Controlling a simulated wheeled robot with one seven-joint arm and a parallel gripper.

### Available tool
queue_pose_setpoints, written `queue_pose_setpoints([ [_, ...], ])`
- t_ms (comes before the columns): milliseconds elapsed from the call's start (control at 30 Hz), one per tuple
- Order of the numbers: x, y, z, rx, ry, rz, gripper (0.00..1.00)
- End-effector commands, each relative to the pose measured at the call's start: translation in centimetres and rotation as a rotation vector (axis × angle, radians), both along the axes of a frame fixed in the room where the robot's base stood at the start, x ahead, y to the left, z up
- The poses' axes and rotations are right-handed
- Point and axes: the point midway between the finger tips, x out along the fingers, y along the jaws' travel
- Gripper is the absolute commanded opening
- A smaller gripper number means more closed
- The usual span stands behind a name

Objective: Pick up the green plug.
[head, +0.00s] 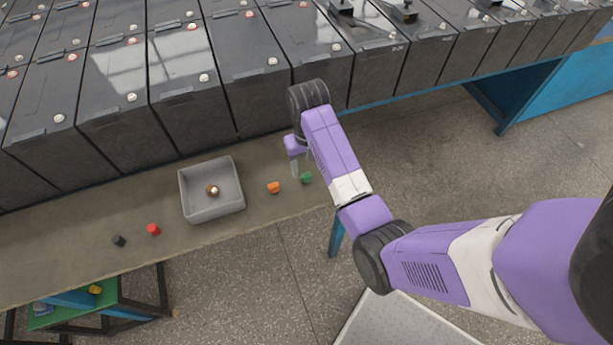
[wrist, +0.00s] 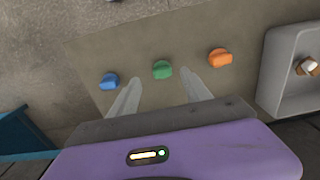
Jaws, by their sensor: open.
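The green plug (head: 306,178) lies on the grey bench near its right end, just right of the orange plug (head: 274,187). In the wrist view the green plug (wrist: 162,69) sits beyond my fingertips, about in line with the gap between them. My gripper (head: 298,168) is open and empty, and it hangs over the bench close to the green plug. Its two pale fingers also show in the wrist view (wrist: 160,88), spread apart. I cannot tell the exact height of the fingertips above the bench.
In the wrist view a blue plug (wrist: 109,80) is left of the green one and the orange plug (wrist: 220,58) right. A grey tray (head: 182,197) holds a small brown-and-white piece (head: 213,190). Red (head: 153,229) and black (head: 118,240) plugs lie further left. Dark batteries (head: 190,120) line the bench's back.

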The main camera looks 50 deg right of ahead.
Motion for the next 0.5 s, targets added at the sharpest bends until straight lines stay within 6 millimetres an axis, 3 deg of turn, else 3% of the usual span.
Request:
queue_pose_setpoints([
  [300, 0.2, 0.4, -4.1, 0.0, 0.0, 0.001, 0.56],
  [500, 0.2, 0.4, -4.6, -0.001, -0.001, 0.001, 0.56],
])
